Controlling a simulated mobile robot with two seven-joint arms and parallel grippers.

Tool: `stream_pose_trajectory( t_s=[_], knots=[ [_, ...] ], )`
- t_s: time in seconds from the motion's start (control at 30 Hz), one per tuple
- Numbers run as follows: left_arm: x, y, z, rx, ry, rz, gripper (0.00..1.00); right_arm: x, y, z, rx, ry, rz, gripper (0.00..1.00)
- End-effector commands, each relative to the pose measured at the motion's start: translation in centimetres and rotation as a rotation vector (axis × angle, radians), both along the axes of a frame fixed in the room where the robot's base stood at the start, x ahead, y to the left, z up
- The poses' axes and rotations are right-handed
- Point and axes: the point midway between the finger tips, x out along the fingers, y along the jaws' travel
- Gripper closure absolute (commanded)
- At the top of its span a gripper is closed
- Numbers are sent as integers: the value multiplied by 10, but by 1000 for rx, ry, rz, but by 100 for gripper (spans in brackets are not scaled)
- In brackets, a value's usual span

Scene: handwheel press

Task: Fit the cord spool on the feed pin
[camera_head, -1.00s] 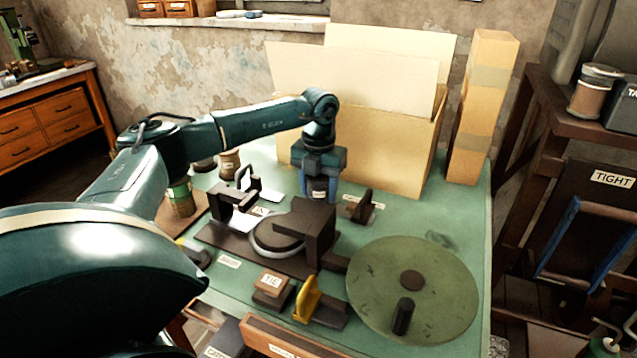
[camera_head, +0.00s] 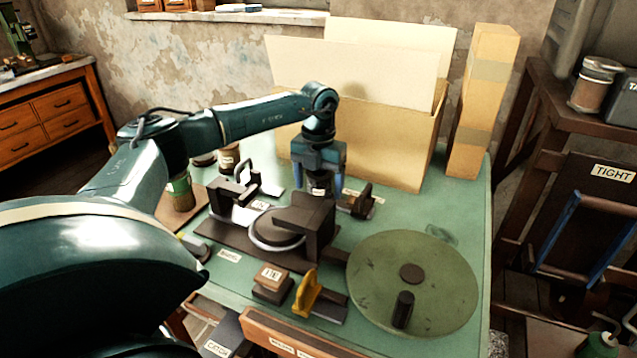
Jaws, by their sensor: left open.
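My left gripper (camera_head: 319,182) points down at the back of the green table, in front of the cardboard box. Its blue fingers are spread apart. A small dark grey, rounded piece (camera_head: 318,182) shows between them; I cannot tell whether it is the cord spool. No feed pin can be made out; the black press block partly hides the area below the gripper. A green-and-tan spool (camera_head: 181,193) stands at the table's left, and a brown spool (camera_head: 228,160) stands further back. My right gripper is not in view.
The black press block (camera_head: 306,218) stands just in front of the gripper. The large green handwheel (camera_head: 445,285) lies front right. The open cardboard box (camera_head: 400,150) and a tall carton (camera_head: 482,110) fill the back. A yellow lever (camera_head: 306,293) stands at the front.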

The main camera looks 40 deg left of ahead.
Motion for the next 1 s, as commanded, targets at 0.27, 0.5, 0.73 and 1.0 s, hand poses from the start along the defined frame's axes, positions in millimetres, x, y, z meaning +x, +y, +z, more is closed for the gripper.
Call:
stream_pose_trajectory(
  t_s=[0.27,0.5,0.73,1.0],
  knots=[
    [1,0,50,-1,-7,1,24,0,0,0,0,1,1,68],
    [1,0,101,-1,-6,-1,24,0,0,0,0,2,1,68],
    [0,0,126,-1,-1,0,24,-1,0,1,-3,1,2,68],
    [0,0,130,-1,-1,0,24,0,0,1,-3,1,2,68]
  ],
)
